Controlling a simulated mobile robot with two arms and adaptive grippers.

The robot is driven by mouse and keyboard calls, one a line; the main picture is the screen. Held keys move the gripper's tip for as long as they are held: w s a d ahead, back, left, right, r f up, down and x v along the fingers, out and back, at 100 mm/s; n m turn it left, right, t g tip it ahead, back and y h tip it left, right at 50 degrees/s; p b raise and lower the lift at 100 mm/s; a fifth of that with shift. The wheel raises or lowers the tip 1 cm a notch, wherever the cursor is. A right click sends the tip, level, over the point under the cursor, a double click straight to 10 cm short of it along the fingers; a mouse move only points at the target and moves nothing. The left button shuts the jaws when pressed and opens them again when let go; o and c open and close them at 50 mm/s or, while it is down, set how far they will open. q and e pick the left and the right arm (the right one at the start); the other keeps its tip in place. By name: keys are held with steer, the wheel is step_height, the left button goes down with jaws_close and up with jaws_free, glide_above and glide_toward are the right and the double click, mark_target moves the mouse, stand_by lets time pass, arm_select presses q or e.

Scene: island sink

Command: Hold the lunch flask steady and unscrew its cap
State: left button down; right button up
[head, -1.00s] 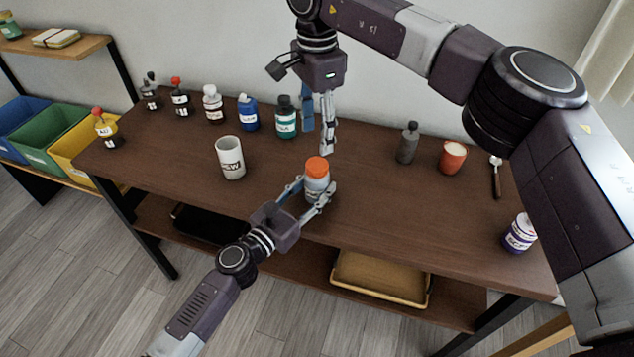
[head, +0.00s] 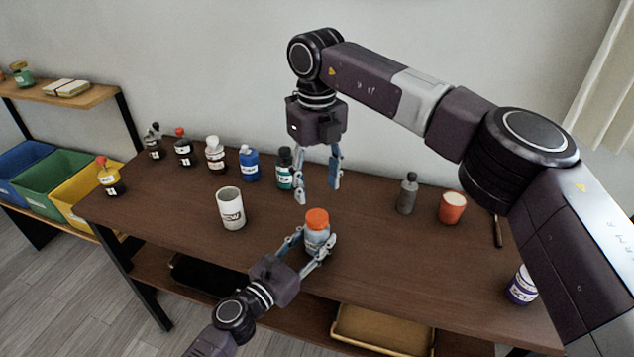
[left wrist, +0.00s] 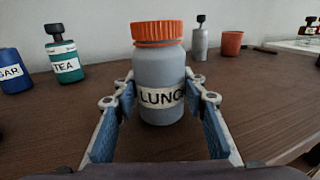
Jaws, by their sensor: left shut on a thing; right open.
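The lunch flask (head: 317,237) is a grey-blue bottle standing upright near the table's front edge. In the left wrist view the flask (left wrist: 160,75) shows a label reading "LUNC". Its ribbed orange cap (head: 317,218) is on top and also shows in the left wrist view (left wrist: 157,32). My left gripper (head: 314,246) is shut on the flask's body, a finger on each side, below the cap. My right gripper (head: 318,194) is open and empty, pointing down above and behind the flask, clear of the cap.
A white mug (head: 230,208) stands left of the flask. A teal tea bottle (head: 285,170), a blue bottle (head: 249,164) and several others line the back left. A grey bottle (head: 407,194) and an orange cup (head: 452,208) stand right.

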mark_target(317, 216)
steer(key=m, duration=1.3)
steer(key=shift+m, duration=0.3)
steer(key=m, duration=1.4)
steer(key=shift+f+m, duration=0.3)
steer(key=shift+m, duration=0.1)
step_height(317, 216, down, 7)
steer(key=shift+f, duration=0.2)
steer(key=shift+c, duration=0.4)
